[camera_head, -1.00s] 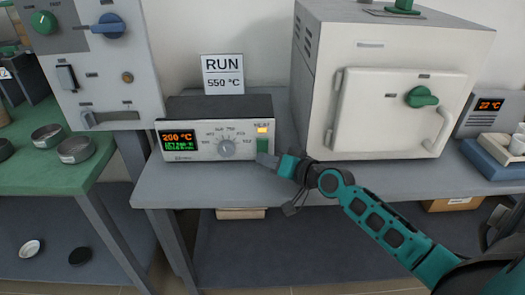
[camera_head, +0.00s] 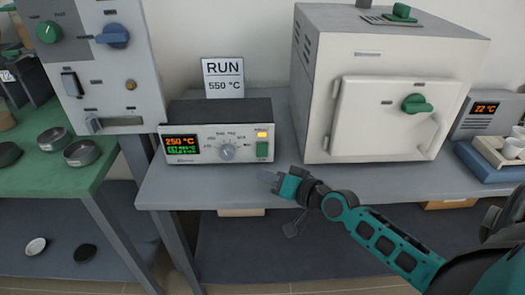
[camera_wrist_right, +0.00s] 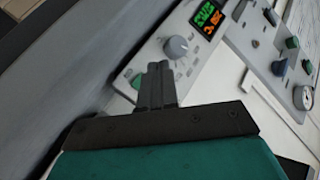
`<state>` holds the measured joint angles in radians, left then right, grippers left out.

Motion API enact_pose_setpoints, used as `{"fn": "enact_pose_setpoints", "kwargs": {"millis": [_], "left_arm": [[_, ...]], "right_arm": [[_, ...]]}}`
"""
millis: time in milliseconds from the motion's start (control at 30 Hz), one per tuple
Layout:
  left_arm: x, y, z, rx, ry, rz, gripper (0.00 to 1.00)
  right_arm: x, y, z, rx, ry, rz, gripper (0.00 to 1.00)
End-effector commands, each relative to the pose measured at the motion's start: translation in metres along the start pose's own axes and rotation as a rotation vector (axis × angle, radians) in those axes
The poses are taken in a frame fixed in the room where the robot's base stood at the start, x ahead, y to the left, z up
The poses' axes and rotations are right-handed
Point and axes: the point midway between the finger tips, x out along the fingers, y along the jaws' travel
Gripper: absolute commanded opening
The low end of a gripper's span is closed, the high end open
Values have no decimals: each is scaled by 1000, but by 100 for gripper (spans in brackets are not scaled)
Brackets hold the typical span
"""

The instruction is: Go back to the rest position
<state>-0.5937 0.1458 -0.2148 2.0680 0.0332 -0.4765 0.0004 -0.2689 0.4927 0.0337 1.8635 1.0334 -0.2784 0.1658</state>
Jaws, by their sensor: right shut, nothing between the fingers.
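My right gripper (camera_head: 272,178) is shut and empty, just in front of the grey bench's front part and below-right of the controller box. In the right wrist view its closed fingers (camera_wrist_right: 157,84) point toward the controller's panel. The controller (camera_head: 217,143) has a grey dial, a lit orange lamp and a green switch (camera_head: 262,149); its display reads 250 °C. The gripper is apart from the switch in the head view. My left gripper is not in view.
A white muffle furnace (camera_head: 320,100) with a closed door (camera_head: 385,118) stands right of the controller. A sign (camera_head: 223,77) reads RUN 550 °C. A green table (camera_head: 60,180) with metal dishes is at left. A smaller display unit (camera_head: 484,110) and blue tray (camera_head: 490,164) are at right.

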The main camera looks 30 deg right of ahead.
Motion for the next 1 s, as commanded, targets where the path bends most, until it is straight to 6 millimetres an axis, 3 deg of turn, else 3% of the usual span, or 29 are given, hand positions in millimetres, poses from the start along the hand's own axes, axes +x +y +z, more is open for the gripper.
{"fn": "enact_pose_setpoints", "kwargs": {"millis": [567,667,767,867,1000], "left_arm": [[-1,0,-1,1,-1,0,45],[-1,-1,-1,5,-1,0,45],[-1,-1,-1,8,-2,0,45],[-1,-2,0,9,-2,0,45],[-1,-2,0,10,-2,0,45]], "right_arm": [[-2,-2,2,0,1,-1,0],[-4,-6,10,-14,-26,-1,0],[-9,-18,37,-73,-115,1,0],[-23,-34,79,-179,-266,16,0],[-58,-51,132,-358,-494,82,0]]}}
